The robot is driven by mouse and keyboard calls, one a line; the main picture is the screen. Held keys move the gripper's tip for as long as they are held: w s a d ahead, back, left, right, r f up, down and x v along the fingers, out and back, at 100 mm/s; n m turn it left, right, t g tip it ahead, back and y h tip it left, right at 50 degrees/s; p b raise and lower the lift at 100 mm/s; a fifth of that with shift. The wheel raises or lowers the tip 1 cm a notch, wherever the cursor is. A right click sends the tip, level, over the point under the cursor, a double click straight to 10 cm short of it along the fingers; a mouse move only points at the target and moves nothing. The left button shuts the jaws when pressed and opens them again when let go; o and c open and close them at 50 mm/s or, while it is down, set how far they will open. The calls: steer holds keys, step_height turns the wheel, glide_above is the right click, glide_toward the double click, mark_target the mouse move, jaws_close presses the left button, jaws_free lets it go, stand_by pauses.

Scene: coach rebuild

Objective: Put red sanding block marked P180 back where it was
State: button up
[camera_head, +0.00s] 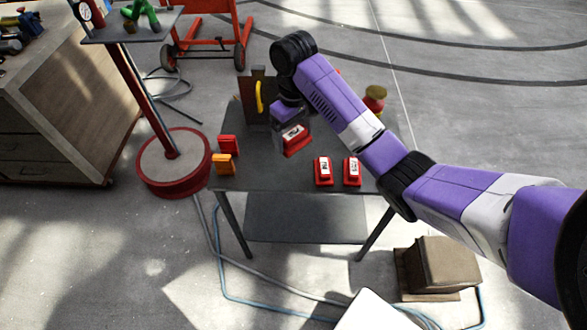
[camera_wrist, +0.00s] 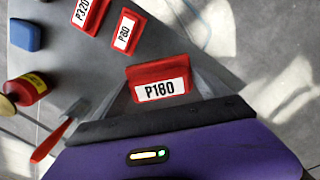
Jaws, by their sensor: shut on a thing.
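A red sanding block (camera_wrist: 158,80) with a white label is between the fingers of my gripper (camera_wrist: 160,98) in the wrist view. Its label appears to read P180, though the middle digit is not sharp. In the head view the held block (camera_head: 296,141) hangs below my gripper (camera_head: 290,125), over the dark table (camera_head: 270,178); its height above the top is hard to judge. Two other red blocks, marked P320 (camera_wrist: 88,14) and P80 (camera_wrist: 125,30), lie apart from it on the table. In the head view two labelled red blocks (camera_head: 323,171) (camera_head: 352,171) stand near the front edge.
Red (camera_head: 228,144) and orange (camera_head: 222,164) items sit at the table's left. A brown upright piece with a yellow handle (camera_head: 260,97) stands behind. A red-and-yellow can (camera_wrist: 27,88), a blue block (camera_wrist: 27,35) and a red-handled tool (camera_wrist: 48,142) show in the wrist view.

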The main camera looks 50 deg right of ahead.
mark_target(293, 142)
step_height(293, 142, down, 8)
steer(key=b, duration=0.3)
steer(key=shift+f, duration=2.65)
steer(key=o, duration=1)
step_height(293, 142, up, 10)
steer(key=shift+r+p, duration=0.15)
steer(key=shift+p, duration=0.6)
steer(key=shift+r+p, duration=0.8)
steer(key=shift+r, duration=0.1)
steer(key=shift+a, duration=0.1)
